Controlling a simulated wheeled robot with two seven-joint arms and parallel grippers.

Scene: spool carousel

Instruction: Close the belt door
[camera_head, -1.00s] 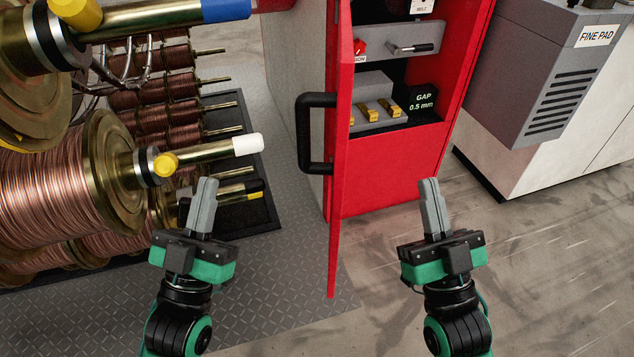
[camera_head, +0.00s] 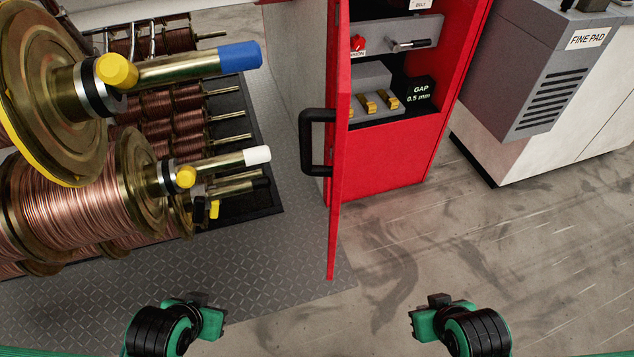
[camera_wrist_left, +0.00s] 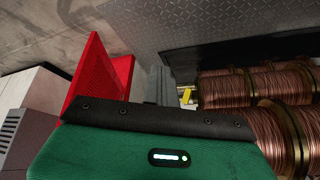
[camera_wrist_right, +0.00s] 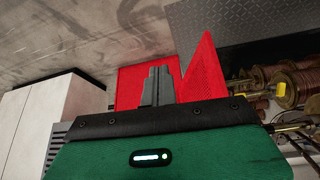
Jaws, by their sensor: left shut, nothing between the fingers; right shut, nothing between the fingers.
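The belt door is a red panel (camera_head: 337,190) standing open, seen nearly edge-on in the head view. Its black bar handle (camera_head: 306,143) is on its left face. The red cabinet (camera_head: 385,165) behind it is open at the front. My left gripper (camera_head: 202,301) is low in the head view, left of the door and apart from it. My right gripper (camera_head: 437,300) is low on the door's right, also apart. Both are shut and empty; their closed fingers show in the left wrist view (camera_wrist_left: 160,85) and the right wrist view (camera_wrist_right: 157,84). Red panels show beyond the fingers there.
Copper wire spools (camera_head: 75,205) on a carousel fill the left, with brass rods (camera_head: 190,65) sticking out toward the door. A grey and white machine labelled FINE PAD (camera_head: 545,75) stands at the right. The floor (camera_head: 400,250) before the cabinet is clear.

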